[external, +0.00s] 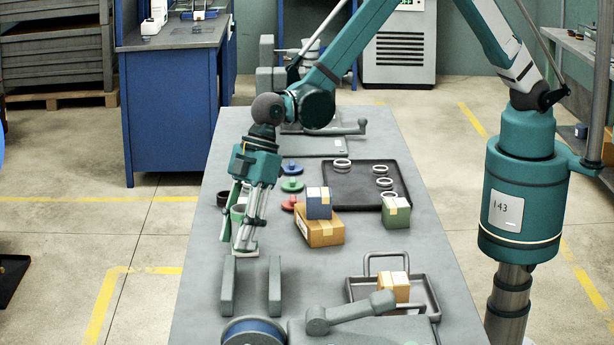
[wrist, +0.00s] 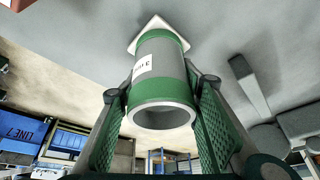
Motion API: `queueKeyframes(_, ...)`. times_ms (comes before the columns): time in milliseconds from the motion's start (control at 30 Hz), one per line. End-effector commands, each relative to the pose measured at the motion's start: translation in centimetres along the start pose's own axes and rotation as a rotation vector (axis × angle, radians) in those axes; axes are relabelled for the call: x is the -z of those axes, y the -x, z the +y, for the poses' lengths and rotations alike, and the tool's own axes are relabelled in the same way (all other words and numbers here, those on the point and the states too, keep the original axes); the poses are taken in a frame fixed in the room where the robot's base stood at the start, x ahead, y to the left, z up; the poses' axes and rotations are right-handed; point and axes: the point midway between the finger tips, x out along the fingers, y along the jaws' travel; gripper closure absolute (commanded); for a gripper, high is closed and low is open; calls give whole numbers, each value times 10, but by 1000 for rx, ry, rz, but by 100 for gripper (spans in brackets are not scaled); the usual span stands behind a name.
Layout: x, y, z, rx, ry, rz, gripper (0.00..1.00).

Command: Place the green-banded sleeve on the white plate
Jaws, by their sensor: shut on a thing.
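The green-banded sleeve (wrist: 160,78) is a grey open tube with green bands and a white label. In the wrist view my gripper (wrist: 163,92) is shut on it, one green-padded finger on each side. The white plate (wrist: 152,22) shows as pale corners behind the sleeve's far end. In the external view my gripper (external: 240,228) points down over the near-left part of the table, and the white plate (external: 246,252) peeks out just below it. The sleeve is mostly hidden by the fingers there. I cannot tell whether the sleeve touches the plate.
Two grey upright blocks (external: 274,286) stand just in front of the plate. An orange box (external: 321,232) with a blue box (external: 318,204) on it is to the right. Red, green and blue knobbed discs (external: 291,184) stand behind. A dark tray (external: 352,190) holds several rings.

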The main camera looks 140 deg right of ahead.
Motion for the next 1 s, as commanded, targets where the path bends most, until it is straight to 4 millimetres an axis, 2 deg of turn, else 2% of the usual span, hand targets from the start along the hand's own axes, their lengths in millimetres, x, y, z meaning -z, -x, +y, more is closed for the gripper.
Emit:
queueKeyframes(100,-2,-3,0,0,0,0,78)
queueKeyframes(133,-2,-3,0,0,0,0,64)
queueKeyframes(233,-1,-2,0,0,0,0,51)
queueKeyframes(767,1,2,0,0,0,0,51)
queueKeyframes(1000,0,19,0,0,0,0,51)
